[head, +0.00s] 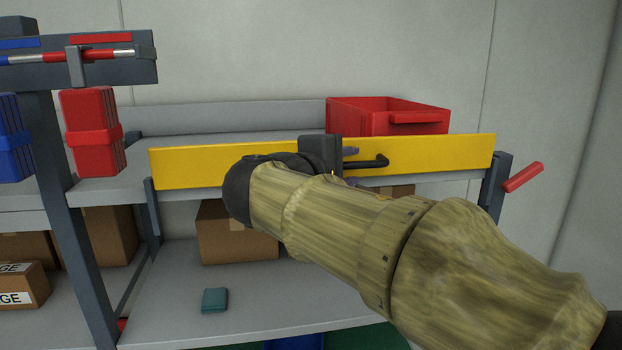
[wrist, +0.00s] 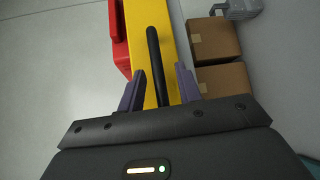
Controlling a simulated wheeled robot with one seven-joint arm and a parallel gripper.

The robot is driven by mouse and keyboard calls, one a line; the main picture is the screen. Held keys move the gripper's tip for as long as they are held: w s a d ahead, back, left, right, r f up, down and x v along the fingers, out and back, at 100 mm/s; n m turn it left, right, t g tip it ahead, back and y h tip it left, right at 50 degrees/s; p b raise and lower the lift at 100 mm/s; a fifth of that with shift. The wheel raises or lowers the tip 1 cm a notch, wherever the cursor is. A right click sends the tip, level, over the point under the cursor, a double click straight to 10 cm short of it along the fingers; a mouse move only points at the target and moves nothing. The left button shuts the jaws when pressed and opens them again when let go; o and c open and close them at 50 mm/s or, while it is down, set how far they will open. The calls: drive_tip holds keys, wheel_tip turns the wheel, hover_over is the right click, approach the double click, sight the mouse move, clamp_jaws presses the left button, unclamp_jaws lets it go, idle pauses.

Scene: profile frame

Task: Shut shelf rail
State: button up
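The yellow shelf rail (head: 440,153) spans the front of the upper shelf, with its left part in front of the left post. A black bar handle (head: 372,162) is fixed to its face. The rail (wrist: 140,38) and handle (wrist: 154,50) also show in the wrist view. My gripper (wrist: 160,75) is open, with one purple finger on each side of the handle's near end. Both fingers look apart from the handle. In the head view my gripper (head: 351,167) is at the handle's left end, and my arm hides part of the rail.
A red bin (head: 360,116) stands on the upper shelf behind the rail. A red lever (head: 523,177) sticks out at the right post (head: 494,185). Cardboard boxes (head: 235,235) and a teal item (head: 215,300) lie on the lower shelf. A red container (head: 92,130) hangs at left.

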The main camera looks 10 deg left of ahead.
drive_tip(key=b+v, duration=0.5)
drive_tip(key=v, duration=1.1)
drive_tip(key=w+d+f+g+y, duration=0.1)
drive_tip(key=w+d+f+g, duration=0.25)
drive_tip(key=f, duration=0.55)
drive_tip(key=w+d+f+m+g, duration=0.1)
drive_tip(key=w+d+f+g, duration=0.2)
drive_tip(key=f, duration=0.6)
drive_tip(key=w+d+f+g+y, duration=0.1)
drive_tip(key=w+d+f, duration=0.3)
drive_tip(key=f, duration=0.5)
drive_tip(key=s+d+f+m+g+y, duration=0.1)
drive_tip(key=s+d+f+m, duration=0.3)
drive_tip(key=f, duration=0.3)
drive_tip(key=s+d+f+m+g+y+b, duration=0.1)
drive_tip(key=s+d+f+m+g, duration=0.1)
drive_tip(key=d+f+m, duration=0.3)
drive_tip(key=s+d+f+m+g+y, duration=0.2)
drive_tip(key=s+d+f+m, duration=0.3)
drive_tip(key=d+f, duration=0.3)
wheel_tip(320, 180, down, 3)
drive_tip(key=shift+s+r, duration=0.1)
drive_tip(key=shift+s, duration=0.2)
